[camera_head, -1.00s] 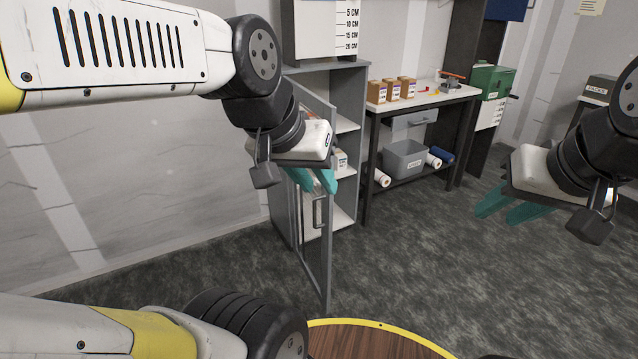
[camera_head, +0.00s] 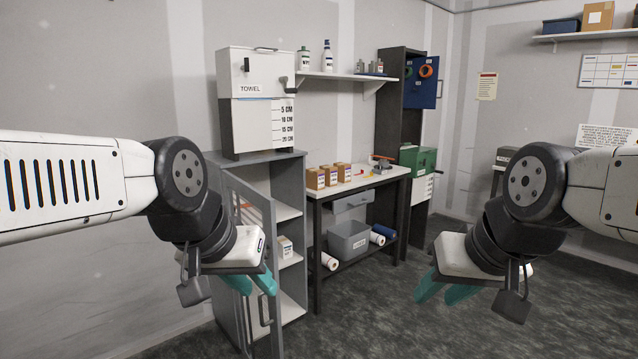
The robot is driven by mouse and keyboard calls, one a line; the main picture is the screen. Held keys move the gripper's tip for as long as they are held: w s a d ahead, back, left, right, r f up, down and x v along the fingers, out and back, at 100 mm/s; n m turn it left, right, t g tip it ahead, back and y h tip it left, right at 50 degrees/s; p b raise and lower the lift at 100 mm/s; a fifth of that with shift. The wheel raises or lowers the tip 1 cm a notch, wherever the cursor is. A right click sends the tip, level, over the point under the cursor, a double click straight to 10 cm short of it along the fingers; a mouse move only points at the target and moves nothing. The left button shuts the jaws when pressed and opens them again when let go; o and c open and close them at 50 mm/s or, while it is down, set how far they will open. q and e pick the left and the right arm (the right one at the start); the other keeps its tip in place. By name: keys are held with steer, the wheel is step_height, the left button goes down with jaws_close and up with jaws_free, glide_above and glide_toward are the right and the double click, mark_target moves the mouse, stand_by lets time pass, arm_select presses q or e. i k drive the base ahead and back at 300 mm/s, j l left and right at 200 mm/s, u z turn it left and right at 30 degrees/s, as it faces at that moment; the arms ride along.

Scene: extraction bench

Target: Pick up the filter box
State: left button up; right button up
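A small white box with orange marks (camera_head: 285,247) stands on a shelf inside the open grey cabinet (camera_head: 290,173) left of centre. Several brown cartons with white labels (camera_head: 331,176) stand in a row on the workbench. I cannot read which of these is the filter box. My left gripper (camera_head: 254,284) has teal fingers set apart, is empty, and appears in front of the cabinet and its open door, just left of the white box in the picture. My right gripper (camera_head: 444,291) is also open and empty, over the floor at the right.
The cabinet's framed door (camera_head: 250,260) stands open toward me. A towel dispenser (camera_head: 256,97) sits above the cabinet. The workbench (camera_head: 385,181) has a grey bin (camera_head: 347,241) and rolls below. A green case (camera_head: 417,159) stands beside it. The dark floor (camera_head: 370,310) is clear between my grippers.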

mark_target(314, 177)
steer(key=i+z, duration=0.15)
steer(key=z, duration=0.15)
steer(key=i+l+z, duration=0.1)
steer(key=z, duration=0.2)
steer(key=i+z, duration=0.25)
steer(key=i, duration=0.5)
steer(key=i+j+z, duration=0.1)
steer(key=i+z, duration=0.15)
steer(key=i, duration=0.5)
steer(key=i+u, duration=0.7)
steer(key=i+l+u, duration=0.15)
steer(key=i+u, duration=0.2)
steer(key=i+j+u, duration=0.2)
steer(key=u, duration=0.2)
steer(key=i+u, duration=0.65)
steer(key=u, duration=0.2)
steer(key=i+l+u, duration=0.1)
steer(key=i+u, duration=0.3)
steer(key=i+j+z, duration=0.15)
steer(key=i, duration=0.15)
